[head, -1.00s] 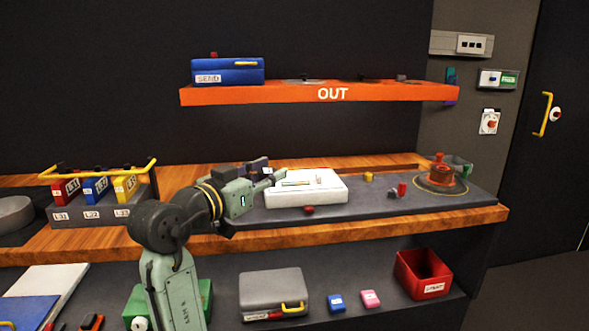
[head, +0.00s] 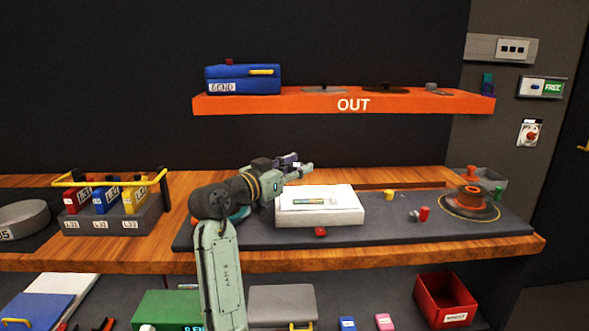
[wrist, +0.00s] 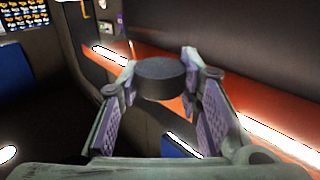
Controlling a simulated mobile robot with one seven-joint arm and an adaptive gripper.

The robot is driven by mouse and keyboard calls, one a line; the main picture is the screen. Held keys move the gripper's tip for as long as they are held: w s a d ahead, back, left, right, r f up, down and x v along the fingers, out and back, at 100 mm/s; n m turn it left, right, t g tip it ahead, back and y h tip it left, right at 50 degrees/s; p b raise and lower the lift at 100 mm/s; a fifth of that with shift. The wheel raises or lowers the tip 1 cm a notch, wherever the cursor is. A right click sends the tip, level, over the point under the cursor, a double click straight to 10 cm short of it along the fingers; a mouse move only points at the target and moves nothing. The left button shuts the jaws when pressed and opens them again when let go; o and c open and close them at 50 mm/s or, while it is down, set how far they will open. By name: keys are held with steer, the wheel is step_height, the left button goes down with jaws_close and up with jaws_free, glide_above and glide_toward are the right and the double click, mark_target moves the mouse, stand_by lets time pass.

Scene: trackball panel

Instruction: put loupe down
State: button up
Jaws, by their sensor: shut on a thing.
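My gripper (head: 303,166) is raised above the back of the worktop, behind and above the white box (head: 345,216) in the head view. In the wrist view my gripper is shut on a short, dark round cylinder, seemingly the loupe (wrist: 163,76), held between the two purple-padded fingertips. The loupe is too small to make out surely in the head view. The white box has a small strip with green and dark marks on its top. The dark mat (head: 390,232) lies under the box.
The orange OUT shelf (head: 300,104) is above, with a blue case (head: 243,80) at its left. On the mat are a yellow knob (head: 389,195), a red piece (head: 424,213) and a round dark base (head: 468,206). Labelled blocks (head: 110,215) stand left. Mat space right of the box is partly clear.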

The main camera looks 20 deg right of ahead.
steer(key=w, duration=0.3)
steer(key=w+d+p, duration=0.1)
steer(key=shift+w+d+f, duration=0.1)
steer(key=shift+w+f, duration=0.15)
steer(key=shift+w, duration=0.15)
steer(key=shift+f+p, duration=0.75)
steer(key=shift+f, duration=0.95)
steer(key=shift+f, duration=0.1)
steer(key=o, duration=1.2)
